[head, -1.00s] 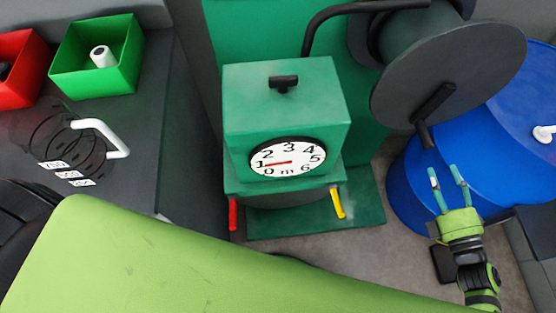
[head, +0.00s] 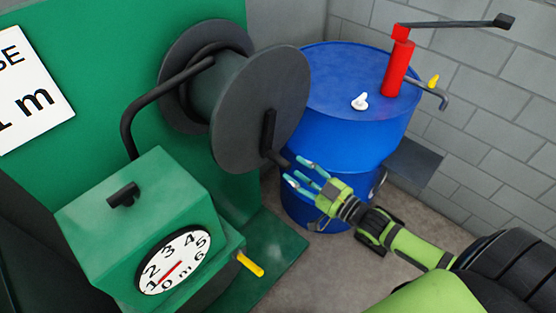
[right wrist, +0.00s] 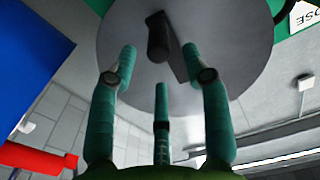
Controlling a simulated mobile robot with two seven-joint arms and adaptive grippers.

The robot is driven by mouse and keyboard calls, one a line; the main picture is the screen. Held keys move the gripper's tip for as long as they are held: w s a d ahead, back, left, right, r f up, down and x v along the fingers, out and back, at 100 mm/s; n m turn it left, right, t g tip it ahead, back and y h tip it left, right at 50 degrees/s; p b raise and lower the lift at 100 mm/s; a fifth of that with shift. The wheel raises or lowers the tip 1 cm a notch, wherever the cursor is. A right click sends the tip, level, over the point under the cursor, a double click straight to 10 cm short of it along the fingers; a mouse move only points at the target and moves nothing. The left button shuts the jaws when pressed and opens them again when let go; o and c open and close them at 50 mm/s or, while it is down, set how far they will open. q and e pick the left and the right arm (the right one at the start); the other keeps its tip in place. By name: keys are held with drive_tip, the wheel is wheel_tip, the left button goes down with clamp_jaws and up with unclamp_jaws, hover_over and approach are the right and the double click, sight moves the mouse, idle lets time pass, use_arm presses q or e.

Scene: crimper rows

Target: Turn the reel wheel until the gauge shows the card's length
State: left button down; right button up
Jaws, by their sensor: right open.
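The dark grey reel wheel (head: 262,105) stands upright on the green cabinet. Its crank arm carries a dark handle (head: 277,158) at the lower right. The white gauge (head: 184,248) on the green box has a red needle pointing lower left, near the 1. The card (head: 32,88) at upper left is cut off by the frame; "SE" and "1 m" show. My right gripper (head: 297,171) is open and empty, its fingertips close beside the handle. In the right wrist view the handle (right wrist: 158,36) lies just beyond the spread fingers. My left gripper is out of view.
A blue drum (head: 345,140) stands right of the reel, with a red pump (head: 398,68) and a white cap (head: 359,101) on top. A yellow lever (head: 250,264) sticks out below the gauge box. A grey block wall is behind at right.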

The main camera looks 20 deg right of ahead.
sight(268, 152)
drive_tip(key=shift+w+a+m, duration=0.1)
drive_tip(key=shift+w+m, duration=0.15)
drive_tip(key=shift+m, duration=0.35)
drive_tip(key=shift+p+x, duration=0.6)
drive_tip(key=shift+x, duration=2.75)
clamp_jaws()
